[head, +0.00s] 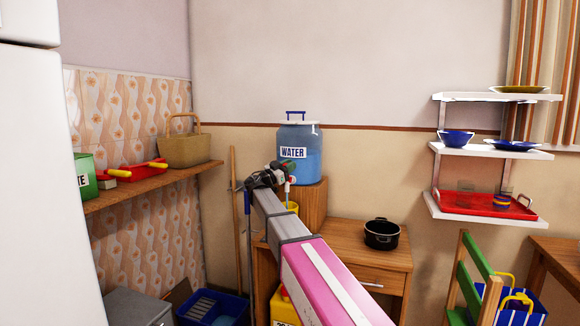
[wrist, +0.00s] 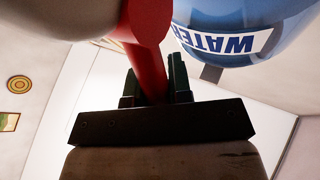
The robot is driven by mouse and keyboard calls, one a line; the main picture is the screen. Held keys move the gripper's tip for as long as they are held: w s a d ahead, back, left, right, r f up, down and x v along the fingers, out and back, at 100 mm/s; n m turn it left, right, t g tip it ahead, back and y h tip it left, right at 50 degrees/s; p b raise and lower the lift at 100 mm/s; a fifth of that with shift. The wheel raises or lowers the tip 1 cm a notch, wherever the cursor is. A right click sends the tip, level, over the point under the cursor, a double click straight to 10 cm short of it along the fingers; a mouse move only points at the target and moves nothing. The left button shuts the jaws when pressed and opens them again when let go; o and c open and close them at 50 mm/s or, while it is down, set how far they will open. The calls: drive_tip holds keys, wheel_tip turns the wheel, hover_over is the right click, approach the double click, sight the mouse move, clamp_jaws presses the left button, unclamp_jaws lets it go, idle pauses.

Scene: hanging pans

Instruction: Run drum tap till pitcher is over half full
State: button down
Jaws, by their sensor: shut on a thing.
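The blue water drum (head: 312,165) with a white lid stands on a wooden block at the back. Its WATER label also shows upside down on the drum in the wrist view (wrist: 222,42). My gripper (head: 278,172) is at the drum's lower front left. In the wrist view, its dark fingers (wrist: 154,88) are shut on a red part (wrist: 147,70), which looks like the tap handle. The yellow pitcher (head: 292,207) shows just below the tap area, partly hidden by my arm. Its water level and any stream cannot be made out.
A black pot (head: 382,234) stands on the wooden table (head: 345,245) to the right. Wall shelves (head: 490,150) hold plates, a bowl and a red tray. A left shelf (head: 150,183) holds a basket (head: 185,150). A broom (head: 236,225) leans behind my arm.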

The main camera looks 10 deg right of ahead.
drive_tip(key=shift+s+a+m+h, duration=0.1)
drive_tip(key=shift+s+m+h, duration=0.05)
drive_tip(key=shift+m+h, duration=0.15)
drive_tip(key=c, duration=1.3)
unclamp_jaws()
drive_tip(key=v, duration=1.1)
